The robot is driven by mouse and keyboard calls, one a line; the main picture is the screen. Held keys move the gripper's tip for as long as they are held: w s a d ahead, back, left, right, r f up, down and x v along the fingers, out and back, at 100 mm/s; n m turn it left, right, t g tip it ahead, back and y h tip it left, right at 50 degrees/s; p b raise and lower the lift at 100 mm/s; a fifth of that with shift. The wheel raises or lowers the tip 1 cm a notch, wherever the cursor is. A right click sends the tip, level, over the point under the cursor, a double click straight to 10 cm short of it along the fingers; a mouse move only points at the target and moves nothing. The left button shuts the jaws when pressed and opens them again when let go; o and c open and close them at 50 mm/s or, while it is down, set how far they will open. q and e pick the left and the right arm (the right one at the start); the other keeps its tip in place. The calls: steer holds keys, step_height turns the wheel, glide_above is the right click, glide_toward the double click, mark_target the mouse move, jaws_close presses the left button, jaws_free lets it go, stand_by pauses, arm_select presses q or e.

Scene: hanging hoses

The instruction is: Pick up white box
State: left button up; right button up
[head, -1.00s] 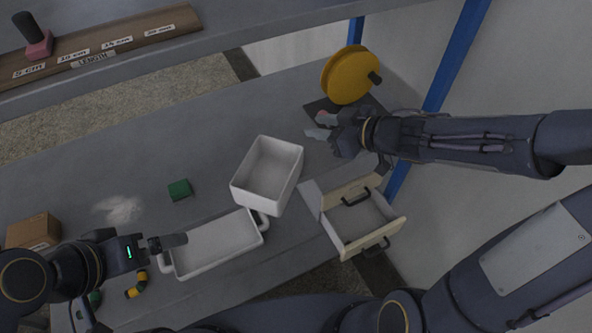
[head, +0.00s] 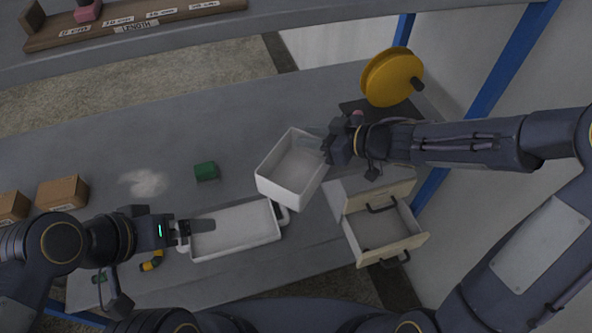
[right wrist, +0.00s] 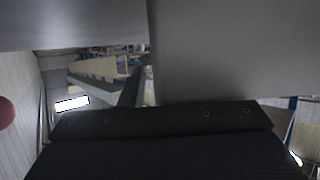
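The white box (head: 291,170) is open-topped and stands on the grey table in the head view, close behind the right end of a white tray with handles (head: 262,238). My right gripper (head: 326,150) is at the box's right rim; its fingers are partly hidden, and I cannot tell whether they grip the wall. In the right wrist view a large pale surface fills the top, above a dark gripper part (right wrist: 160,120). My left gripper (head: 192,232) is at the tray's left end, with one finger over the tray's inside. Whether it is shut on the tray is unclear.
A drawer unit (head: 385,228) with an open drawer stands right of the box. A yellow reel (head: 391,78) is at the back right. A green block (head: 206,171) lies left of the box. Cardboard boxes (head: 62,193) are at far left. The table behind the box is clear.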

jaws_close()
steer(key=shift+r, duration=0.2)
